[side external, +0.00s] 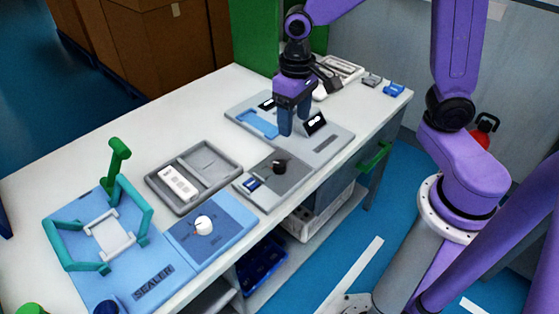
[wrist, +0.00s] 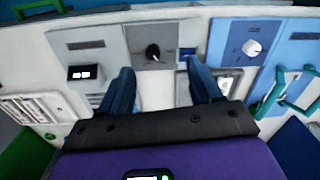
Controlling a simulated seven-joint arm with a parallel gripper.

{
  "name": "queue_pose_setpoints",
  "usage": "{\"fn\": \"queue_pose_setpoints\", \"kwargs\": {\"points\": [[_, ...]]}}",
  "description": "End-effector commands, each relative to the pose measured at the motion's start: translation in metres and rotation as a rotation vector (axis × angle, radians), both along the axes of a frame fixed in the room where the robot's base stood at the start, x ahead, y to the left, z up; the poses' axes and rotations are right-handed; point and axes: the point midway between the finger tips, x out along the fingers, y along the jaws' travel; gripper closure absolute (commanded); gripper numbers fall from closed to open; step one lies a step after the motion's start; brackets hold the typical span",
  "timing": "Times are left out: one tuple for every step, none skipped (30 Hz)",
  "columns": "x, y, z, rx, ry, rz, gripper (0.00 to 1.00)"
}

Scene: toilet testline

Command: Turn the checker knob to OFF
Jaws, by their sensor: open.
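The checker knob (side external: 280,166) is a small black knob on a dark grey plate at the near end of the grey checker panel (side external: 335,148). It also shows in the wrist view (wrist: 153,52), beyond my fingertips and roughly between them. Its pointer is too small to read, and I cannot make out an OFF mark. My gripper (side external: 295,122) is above the checker panel, fingers pointing down, open and empty. It is apart from the knob, farther back along the bench in the side view. Its two blue fingers show spread apart in the wrist view (wrist: 160,72).
A small tilted display (side external: 315,123) stands on the panel near my fingers. A blue switch (side external: 252,184) is beside the knob. A grey tray (side external: 195,172) and the blue sealer (side external: 110,250) with a white knob (side external: 204,225) lie to the left. Space above the knob is clear.

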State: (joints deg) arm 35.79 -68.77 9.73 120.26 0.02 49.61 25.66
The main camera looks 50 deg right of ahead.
Motion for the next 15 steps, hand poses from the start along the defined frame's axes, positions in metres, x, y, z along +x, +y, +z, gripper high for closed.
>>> {"fn": "queue_pose_setpoints", "kwargs": {"points": [[0.016, -0.003, -0.005, -0.003, 0.004, -0.069, 0.36], [0.023, -0.006, -0.007, -0.003, 0.005, -0.108, 0.36], [0.033, -0.008, -0.010, -0.003, 0.005, -0.154, 0.36], [0.039, -0.010, -0.012, -0.004, 0.007, -0.183, 0.36], [0.044, -0.012, -0.013, -0.004, 0.006, -0.211, 0.36], [0.050, -0.014, -0.015, -0.004, 0.007, -0.240, 0.36], [0.054, -0.016, -0.016, -0.003, 0.006, -0.258, 0.36], [0.057, -0.017, -0.017, -0.003, 0.007, -0.274, 0.36], [0.060, -0.018, -0.018, -0.003, 0.007, -0.289, 0.36], [0.061, -0.019, -0.019, -0.003, 0.007, -0.296, 0.36], [0.062, -0.020, -0.020, -0.003, 0.007, -0.301, 0.36], [0.063, -0.020, -0.022, -0.003, 0.007, -0.305, 0.36], [0.063, -0.020, -0.024, -0.004, 0.008, -0.306, 0.36], [0.063, -0.020, -0.026, -0.004, 0.009, -0.306, 0.36], [0.062, -0.020, -0.031, -0.005, 0.009, -0.305, 0.36]]}}
